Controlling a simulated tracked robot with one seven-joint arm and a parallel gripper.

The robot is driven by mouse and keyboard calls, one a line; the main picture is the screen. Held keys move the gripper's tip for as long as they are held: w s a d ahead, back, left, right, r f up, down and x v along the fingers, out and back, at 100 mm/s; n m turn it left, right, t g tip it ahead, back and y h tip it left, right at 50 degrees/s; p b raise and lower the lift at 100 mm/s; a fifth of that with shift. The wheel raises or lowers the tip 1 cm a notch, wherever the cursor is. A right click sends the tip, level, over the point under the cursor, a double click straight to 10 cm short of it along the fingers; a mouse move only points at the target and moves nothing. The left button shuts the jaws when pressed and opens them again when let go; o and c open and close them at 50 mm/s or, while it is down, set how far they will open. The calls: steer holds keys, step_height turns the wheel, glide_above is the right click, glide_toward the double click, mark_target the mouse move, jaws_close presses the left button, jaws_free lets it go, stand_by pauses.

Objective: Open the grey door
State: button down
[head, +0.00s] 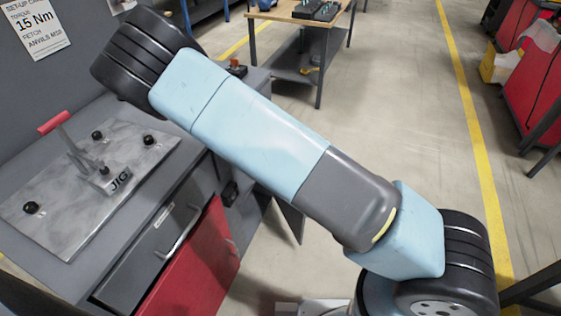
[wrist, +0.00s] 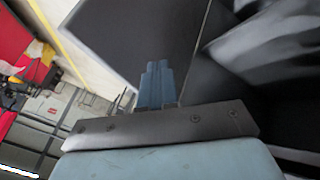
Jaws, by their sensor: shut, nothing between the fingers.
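The grey door (head: 288,217) looks like the dark panel standing out from the bench beyond the red door, partly hidden by my arm in the head view. It appears swung out from the cabinet. In the wrist view a large dark grey panel (wrist: 125,38), likely the same door, lies just past my fingers. My gripper (wrist: 157,66) is shut and empty, its blue-grey fingers at the panel's lower right edge. I cannot tell whether they touch it. A dark space is right of the fingers. The head view does not show the gripper.
The red door (head: 205,265) and a grey drawer (head: 150,255) with a bar handle are at the bench front. A jig plate (head: 75,205) with a red-handled clamp lies on top. A wooden-topped table (head: 300,12) stands behind.

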steer(key=shift+w+d+f, duration=0.2)
steer(key=shift+w+d, duration=0.3)
steer(key=shift+d, duration=0.15)
steer(key=shift+w+d+f, duration=0.25)
steer(key=shift+w+d, duration=0.2)
steer(key=shift+d, duration=0.2)
steer(key=shift+w+d+f, duration=0.2)
steer(key=shift+w+d, duration=0.3)
steer(key=shift+d, duration=0.15)
